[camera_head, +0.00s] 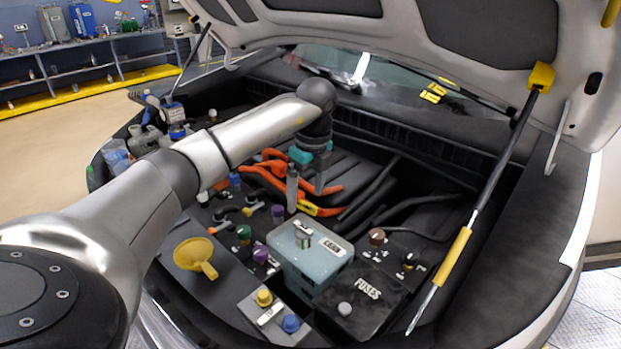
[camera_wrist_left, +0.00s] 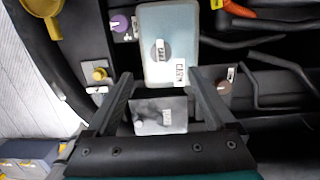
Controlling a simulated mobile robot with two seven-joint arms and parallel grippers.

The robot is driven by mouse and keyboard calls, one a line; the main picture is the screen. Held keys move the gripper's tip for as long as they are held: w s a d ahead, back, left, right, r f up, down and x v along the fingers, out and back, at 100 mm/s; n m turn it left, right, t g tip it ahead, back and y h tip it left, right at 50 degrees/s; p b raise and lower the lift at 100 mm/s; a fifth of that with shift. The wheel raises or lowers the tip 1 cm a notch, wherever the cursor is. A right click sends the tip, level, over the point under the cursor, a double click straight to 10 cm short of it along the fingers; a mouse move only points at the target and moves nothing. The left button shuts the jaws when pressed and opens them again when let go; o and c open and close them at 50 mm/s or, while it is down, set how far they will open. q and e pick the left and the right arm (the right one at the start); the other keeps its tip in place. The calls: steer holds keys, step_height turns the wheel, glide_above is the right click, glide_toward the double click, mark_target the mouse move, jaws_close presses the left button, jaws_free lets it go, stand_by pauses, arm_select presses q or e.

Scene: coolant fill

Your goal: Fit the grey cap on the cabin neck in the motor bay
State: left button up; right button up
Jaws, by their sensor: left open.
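The cabin reservoir (camera_head: 318,268) is a pale blue-grey box labelled CABIN; it also shows in the left wrist view (camera_wrist_left: 180,20). A grey round cap-like piece (camera_wrist_left: 160,50) with a white bar is on its top, at the neck, and appears in the head view (camera_head: 303,241). I cannot tell how fully it is seated. My left gripper (camera_head: 306,199) is open and empty, pointing down above and behind the reservoir in the head view. In the wrist view its fingers (camera_wrist_left: 160,76) are spread, with the reservoir beyond them. My right gripper is not in view.
The black FUSES box (camera_head: 372,312) stands front right of the reservoir, with a small light-grey round piece (camera_head: 345,309) on it. A yellow funnel (camera_head: 196,257) lies left. Yellow (camera_head: 264,297) and blue caps (camera_head: 290,323) are in front. Orange hoses (camera_head: 270,180) lie behind. A hood strut (camera_head: 460,240) slants at right.

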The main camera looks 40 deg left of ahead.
mark_target(303, 227)
arm_select(q)
steer(key=f, duration=0.6)
steer(key=a+f+b, duration=0.1)
steer(key=f, duration=0.2)
steer(key=shift+w+f, duration=0.1)
steer(key=shift+f, duration=0.2)
steer(key=shift+a+f, duration=0.15)
steer(key=shift+f, duration=0.6)
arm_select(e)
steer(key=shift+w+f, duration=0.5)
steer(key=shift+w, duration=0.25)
arm_select(q)
steer(key=c, duration=1.3)
steer(key=o, duration=0.7)
steer(key=c, duration=0.5)
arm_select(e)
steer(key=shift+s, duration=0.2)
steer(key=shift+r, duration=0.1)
